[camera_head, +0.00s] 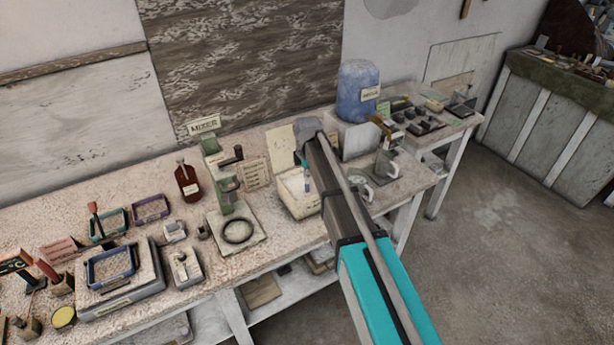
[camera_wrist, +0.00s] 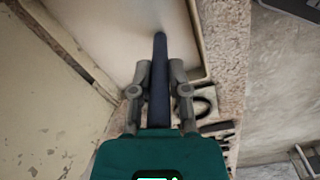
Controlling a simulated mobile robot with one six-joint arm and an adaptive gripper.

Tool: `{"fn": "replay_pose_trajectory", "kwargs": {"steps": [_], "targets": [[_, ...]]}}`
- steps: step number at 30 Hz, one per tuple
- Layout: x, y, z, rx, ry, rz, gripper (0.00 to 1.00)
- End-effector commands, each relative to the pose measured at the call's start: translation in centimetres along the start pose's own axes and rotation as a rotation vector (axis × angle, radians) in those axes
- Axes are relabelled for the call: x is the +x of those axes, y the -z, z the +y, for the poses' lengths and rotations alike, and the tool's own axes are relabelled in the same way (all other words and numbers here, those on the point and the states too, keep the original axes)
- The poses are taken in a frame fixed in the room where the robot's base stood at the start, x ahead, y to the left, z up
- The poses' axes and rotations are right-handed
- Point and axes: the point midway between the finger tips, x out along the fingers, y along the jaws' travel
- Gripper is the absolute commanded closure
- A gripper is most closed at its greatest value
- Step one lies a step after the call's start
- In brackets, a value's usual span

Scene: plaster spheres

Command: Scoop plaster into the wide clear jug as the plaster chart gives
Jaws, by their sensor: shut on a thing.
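My gripper (camera_head: 307,166) points down over the pale plaster bin (camera_head: 292,205) near the bench's front edge. In the wrist view my gripper (camera_wrist: 160,88) is shut on a dark blue handle (camera_wrist: 160,52), probably a scoop's. The handle reaches over the bin's white inside (camera_wrist: 118,30); its far end cannot be made out. A pale jug-like vessel with a handle (camera_head: 385,164) stands right of my arm, and a round-handled one (camera_head: 359,188) is partly hidden by it. I cannot tell which is the wide clear jug.
A green mixer stand (camera_head: 228,190) with a black ring on its base is left of the bin. A brown bottle (camera_head: 188,182) and several trays stand farther left. A blue barrel (camera_head: 358,92) stands behind on the right. Open floor (camera_head: 500,240) lies to the right.

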Motion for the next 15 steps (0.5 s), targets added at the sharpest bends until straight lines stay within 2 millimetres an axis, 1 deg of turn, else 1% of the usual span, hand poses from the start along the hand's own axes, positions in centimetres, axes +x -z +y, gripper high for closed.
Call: {"fn": "replay_pose_trajectory", "kwargs": {"steps": [5,15], "targets": [[-0.3,0.0,0.0,0.000,0.000,0.000,1.00],[-2.6,0.0,0.0,0.000,0.000,0.000,1.00]]}}
